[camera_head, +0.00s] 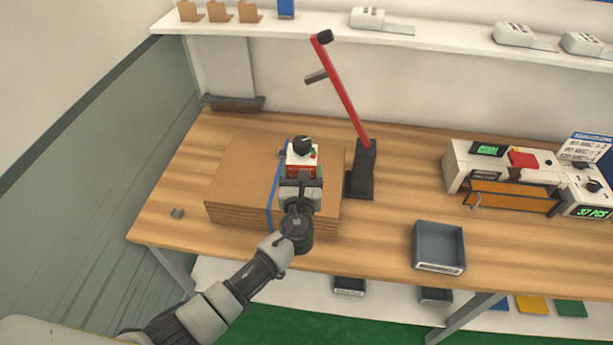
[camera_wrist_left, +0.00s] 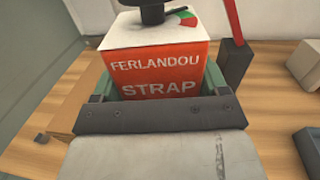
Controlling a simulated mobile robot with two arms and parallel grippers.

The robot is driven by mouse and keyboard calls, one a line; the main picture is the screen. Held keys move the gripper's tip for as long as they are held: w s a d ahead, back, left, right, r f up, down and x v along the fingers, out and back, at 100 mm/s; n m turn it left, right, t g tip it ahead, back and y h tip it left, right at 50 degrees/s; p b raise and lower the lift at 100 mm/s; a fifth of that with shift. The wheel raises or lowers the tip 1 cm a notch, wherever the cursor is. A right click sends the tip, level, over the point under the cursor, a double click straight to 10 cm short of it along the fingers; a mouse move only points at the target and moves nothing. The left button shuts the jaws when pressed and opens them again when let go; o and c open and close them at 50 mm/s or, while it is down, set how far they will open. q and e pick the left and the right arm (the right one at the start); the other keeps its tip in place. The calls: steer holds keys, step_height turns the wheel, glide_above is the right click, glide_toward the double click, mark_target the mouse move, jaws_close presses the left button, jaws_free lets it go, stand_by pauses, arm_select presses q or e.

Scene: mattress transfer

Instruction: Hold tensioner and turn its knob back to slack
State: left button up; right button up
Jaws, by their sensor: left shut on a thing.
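The tensioner (camera_head: 302,162) is a red box with a white top, on the blue strap (camera_head: 277,180) over a stack of flat brown cardboard (camera_head: 235,175). Its black knob (camera_head: 302,144) stands on the top. My left gripper (camera_head: 301,182) is shut on the tensioner from the front. In the left wrist view the tensioner (camera_wrist_left: 158,70) reads "FERLANDOU STRAP" and sits between the green-grey fingers. A dial with green and red parts shows beside the knob's base (camera_wrist_left: 152,12); the knob's top is cut off there. My right gripper is not in view.
A red lever arm (camera_head: 342,92) on a black base (camera_head: 362,170) stands just right of the stack. A grey tray (camera_head: 438,243) lies near the table's front edge, and a white machine (camera_head: 510,172) stands farther right. The wooden table (camera_head: 385,215) is bare between them.

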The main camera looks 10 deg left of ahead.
arm_select(q)
steer(key=shift+r, duration=0.15)
steer(key=shift+a, duration=0.1)
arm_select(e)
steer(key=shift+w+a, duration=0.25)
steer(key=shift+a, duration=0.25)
arm_select(q)
steer(key=shift+w, duration=0.1)
steer(key=shift+a, duration=0.15)
steer(key=shift+w+a, duration=0.35)
steer(key=shift+a, duration=0.15)
steer(key=shift+w+a, duration=0.25)
steer(key=shift+a, duration=0.2)
steer(key=w+a+b, duration=0.1)
steer(key=w+a, duration=0.3)
steer(key=a, duration=0.3)
steer(key=shift+w+a, duration=0.3)
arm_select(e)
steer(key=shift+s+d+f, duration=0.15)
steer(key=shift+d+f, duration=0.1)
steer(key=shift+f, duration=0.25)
arm_select(q)
steer(key=shift+f, duration=0.25)
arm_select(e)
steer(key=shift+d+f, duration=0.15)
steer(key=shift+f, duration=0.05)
